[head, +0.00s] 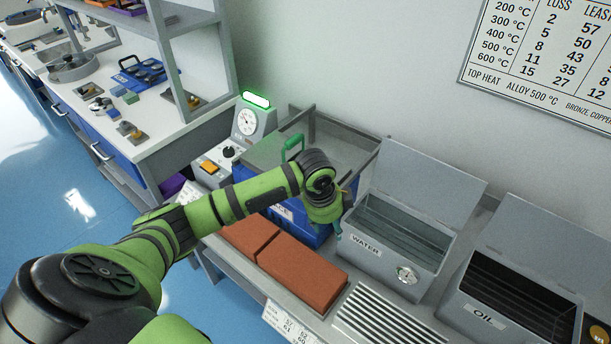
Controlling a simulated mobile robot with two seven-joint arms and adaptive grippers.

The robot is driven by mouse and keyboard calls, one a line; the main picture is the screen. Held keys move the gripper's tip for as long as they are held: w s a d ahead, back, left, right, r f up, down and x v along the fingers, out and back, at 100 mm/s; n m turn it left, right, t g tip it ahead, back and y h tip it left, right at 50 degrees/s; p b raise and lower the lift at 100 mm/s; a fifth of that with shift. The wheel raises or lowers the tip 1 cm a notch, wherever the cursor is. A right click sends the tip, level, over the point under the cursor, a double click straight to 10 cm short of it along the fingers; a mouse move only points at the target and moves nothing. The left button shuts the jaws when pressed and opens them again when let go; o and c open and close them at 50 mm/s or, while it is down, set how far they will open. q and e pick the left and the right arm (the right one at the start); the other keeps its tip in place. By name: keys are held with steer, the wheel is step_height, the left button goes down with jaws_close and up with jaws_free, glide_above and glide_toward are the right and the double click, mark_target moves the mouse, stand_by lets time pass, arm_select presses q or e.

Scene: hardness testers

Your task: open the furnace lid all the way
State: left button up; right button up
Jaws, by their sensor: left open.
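The furnace (314,234) is a blue box on the bench in the middle of the head view, its front label partly hidden by my left arm. My right gripper is not in view.
A control unit with a dial (247,122) and green lamp stands left of the furnace. To the right are the open WATER tank (378,262) and OIL tank (492,318). Orange bricks (300,275) and a slotted rack (385,325) lie in front.

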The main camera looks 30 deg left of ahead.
arm_select(q)
steer(key=w+a+r+m, duration=0.2)
steer(key=w+a+r, duration=0.2)
steer(key=a+r, duration=0.75)
steer(key=shift+y, duration=0.4)
steer(key=x, duration=0.3)
steer(key=p+x, duration=0.1)
steer(key=x, duration=0.2)
steer(key=shift+w+d+f, duration=0.2)
steer(key=shift+w+f, duration=0.1)
steer(key=shift+w, duration=0.05)
jaws_close()
